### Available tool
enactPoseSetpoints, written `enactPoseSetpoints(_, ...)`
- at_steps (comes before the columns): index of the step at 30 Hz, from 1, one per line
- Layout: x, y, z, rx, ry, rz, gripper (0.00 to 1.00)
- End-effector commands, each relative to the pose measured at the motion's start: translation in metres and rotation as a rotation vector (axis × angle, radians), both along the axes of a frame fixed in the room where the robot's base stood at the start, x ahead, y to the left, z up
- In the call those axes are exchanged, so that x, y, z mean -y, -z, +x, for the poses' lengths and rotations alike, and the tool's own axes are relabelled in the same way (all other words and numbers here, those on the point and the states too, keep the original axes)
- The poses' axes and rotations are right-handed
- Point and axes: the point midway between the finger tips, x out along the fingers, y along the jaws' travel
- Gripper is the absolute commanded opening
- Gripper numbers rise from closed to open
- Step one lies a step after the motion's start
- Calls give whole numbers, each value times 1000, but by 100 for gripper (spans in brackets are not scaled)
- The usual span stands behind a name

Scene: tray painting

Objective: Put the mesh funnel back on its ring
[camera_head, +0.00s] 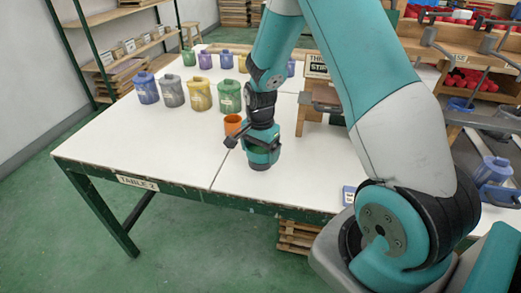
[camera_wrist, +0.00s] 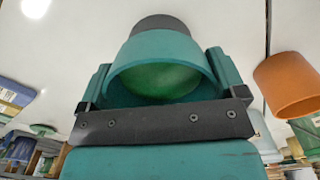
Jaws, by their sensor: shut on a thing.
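My gripper (camera_head: 262,148) is over the near part of the white table (camera_head: 130,150), pointing down. In the wrist view its two teal fingers (camera_wrist: 160,75) stand on either side of a teal, round, open-mouthed piece (camera_wrist: 150,50) with a green inside and a dark narrower end. This looks like the mesh funnel, and the gripper is shut on it. In the head view its dark lower end (camera_head: 260,165) shows close to the tabletop; I cannot tell whether it touches. I cannot make out the ring for certain.
An orange cup (camera_head: 233,122) stands close beside my gripper; the wrist view shows it too (camera_wrist: 290,85). A wooden stand (camera_head: 312,108) is to the right. Blue, grey, yellow and green jugs (camera_head: 201,97) stand behind. The table's front left is clear.

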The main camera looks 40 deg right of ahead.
Motion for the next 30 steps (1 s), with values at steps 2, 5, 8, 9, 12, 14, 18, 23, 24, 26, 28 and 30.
enactPoseSetpoints(2,0,0,0,1,0,0,63)
enactPoseSetpoints(5,0,0,0,0,0,0,63)
enactPoseSetpoints(8,0,4,0,0,0,0,63)
enactPoseSetpoints(9,0,4,0,0,0,0,92)
enactPoseSetpoints(12,0,3,0,0,0,0,100)
enactPoseSetpoints(14,0,3,0,0,0,0,100)
enactPoseSetpoints(18,0,0,0,1,0,0,100)
enactPoseSetpoints(23,0,-19,1,5,0,-1,100)
enactPoseSetpoints(24,0,-27,1,6,0,-2,100)
enactPoseSetpoints(26,0,-40,2,7,0,-1,100)
enactPoseSetpoints(28,0,-57,1,7,0,-1,100)
enactPoseSetpoints(30,0,-72,1,7,0,-1,100)
